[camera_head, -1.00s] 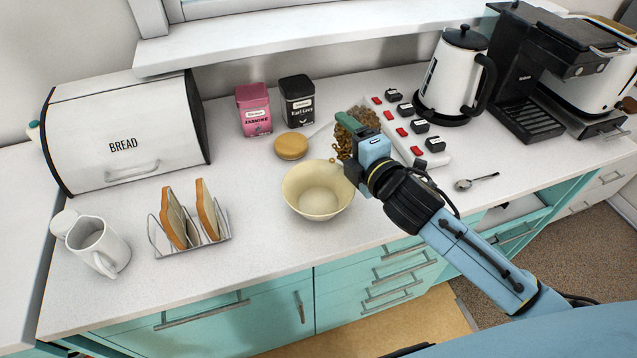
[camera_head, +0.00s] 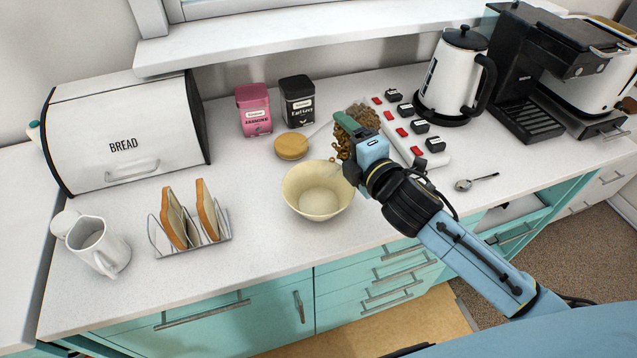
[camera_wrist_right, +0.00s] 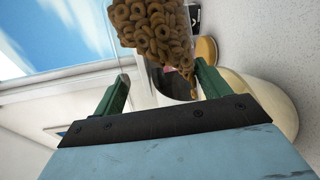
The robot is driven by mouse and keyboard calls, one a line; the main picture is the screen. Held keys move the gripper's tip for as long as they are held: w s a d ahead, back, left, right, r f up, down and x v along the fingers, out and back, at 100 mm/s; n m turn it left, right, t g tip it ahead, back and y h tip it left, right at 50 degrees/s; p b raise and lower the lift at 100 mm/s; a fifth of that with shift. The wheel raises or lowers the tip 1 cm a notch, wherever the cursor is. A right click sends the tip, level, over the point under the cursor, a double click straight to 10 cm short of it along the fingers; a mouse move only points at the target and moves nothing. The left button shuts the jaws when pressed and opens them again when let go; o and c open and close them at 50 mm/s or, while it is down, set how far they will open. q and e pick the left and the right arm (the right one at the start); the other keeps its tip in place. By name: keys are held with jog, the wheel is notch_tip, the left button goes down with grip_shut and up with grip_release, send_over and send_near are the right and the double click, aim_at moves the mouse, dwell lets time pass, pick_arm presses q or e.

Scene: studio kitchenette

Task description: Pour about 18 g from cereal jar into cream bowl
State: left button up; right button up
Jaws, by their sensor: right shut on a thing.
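The cereal jar (camera_head: 366,115) is clear and filled with brown cereal rings. It is tilted, its lower end toward the cream bowl (camera_head: 317,190). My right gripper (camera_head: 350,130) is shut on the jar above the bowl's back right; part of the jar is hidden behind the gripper. A few rings show by the jar's low end, just above the bowl's back rim. The bowl stands upright on the counter, and I see no rings on its visible inside. In the right wrist view the jar's cereal (camera_wrist_right: 155,30) shows between the green fingers, with the bowl (camera_wrist_right: 262,100) beyond. My left gripper is out of view.
A round tan disc (camera_head: 291,147), a pink tin (camera_head: 253,110) and a black tin (camera_head: 297,101) stand behind the bowl. A toast rack (camera_head: 192,240) is at left. A power strip (camera_head: 430,157) and kettle (camera_head: 455,75) are at right. The counter in front of the bowl is clear.

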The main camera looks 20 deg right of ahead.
aim_at(346, 147)
jog(key=shift+s+a+r+n+t, duration=0.15)
jog(key=shift+a+r+n+t, duration=0.2)
jog(key=shift+n, duration=0.2)
jog(key=shift+s+a+r+n+t, duration=0.15)
jog(key=shift+r+n+t, duration=0.1)
jog(key=shift+r+n, duration=0.25)
dwell(2.7)
jog(key=shift+s+a+r+n+t+b, duration=0.2)
jog(key=shift+a+n, duration=0.05)
jog(key=shift+n, duration=0.35)
jog(key=shift+s+a+r+n+t+b, duration=0.15)
jog(key=shift+a+r+n+t, duration=0.1)
jog(key=shift+n, duration=0.3)
dwell(2.5)
jog(key=d+f+m+g, duration=0.1)
jog(key=m, duration=0.1)
jog(key=w+d+f+m+g, duration=0.1)
jog(key=m, duration=0.1)
jog(key=shift+w+d+f+p, duration=0.1)
jog(key=shift+w+f+p, duration=0.1)
jog(key=shift+p, duration=0.15)
jog(key=shift+w+d+f+m+g, duration=0.15)
jog(key=shift+f+m+g, duration=0.15)
jog(key=shift+m, duration=0.2)
jog(key=shift+r, duration=0.1)
